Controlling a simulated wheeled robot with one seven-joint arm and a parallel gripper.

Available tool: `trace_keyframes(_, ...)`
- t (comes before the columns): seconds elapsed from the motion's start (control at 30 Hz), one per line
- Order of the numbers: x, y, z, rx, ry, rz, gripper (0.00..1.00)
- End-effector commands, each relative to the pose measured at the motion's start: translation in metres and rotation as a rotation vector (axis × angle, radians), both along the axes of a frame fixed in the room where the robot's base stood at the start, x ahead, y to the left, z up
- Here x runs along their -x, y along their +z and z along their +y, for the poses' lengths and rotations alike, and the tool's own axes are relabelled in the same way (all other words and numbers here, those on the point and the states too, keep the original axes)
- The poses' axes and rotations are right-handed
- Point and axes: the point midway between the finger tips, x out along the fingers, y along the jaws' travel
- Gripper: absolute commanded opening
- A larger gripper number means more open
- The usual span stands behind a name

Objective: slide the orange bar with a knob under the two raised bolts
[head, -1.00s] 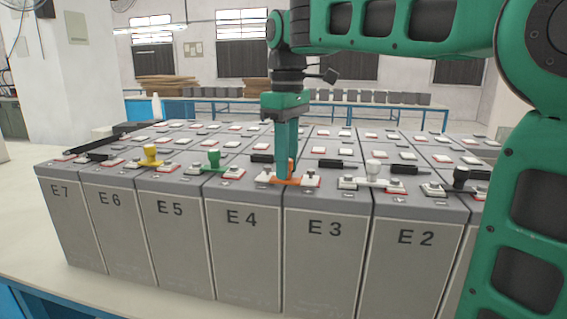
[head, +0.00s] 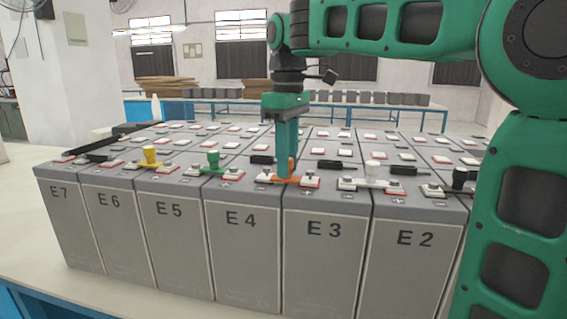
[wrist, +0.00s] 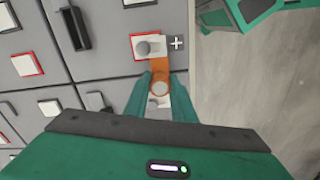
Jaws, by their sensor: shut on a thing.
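The orange bar (head: 287,181) lies on top of the batteries, bridging E4 and E3 at the front edge. My gripper (head: 287,176) points straight down and is shut on the bar's orange knob, which shows between the fingers in the wrist view (wrist: 160,86). One grey bolt (wrist: 143,47) stands on a white pad at the bar's upper end in the wrist view. The other bolt (wrist: 157,104) is partly hidden between my fingers. The bar's upper end meets the first pad's edge; I cannot tell whether either end is under its bolt head.
A green-knobbed bar (head: 213,163) and a yellow-knobbed bar (head: 150,156) sit to the left. A white-knobbed bar (head: 371,174) and a black knob (head: 459,177) are to the right. Black pieces (head: 335,165) lie behind the front row.

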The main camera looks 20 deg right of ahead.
Motion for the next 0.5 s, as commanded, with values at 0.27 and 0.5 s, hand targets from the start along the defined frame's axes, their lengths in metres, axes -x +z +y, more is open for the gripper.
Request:
trace_keyframes(0.27,-0.0039,0.0001,-0.0028,0.000,0.000,0.000,0.00)
trace_keyframes(0.5,-0.0074,0.0002,-0.0051,-0.001,0.000,-0.001,0.00)
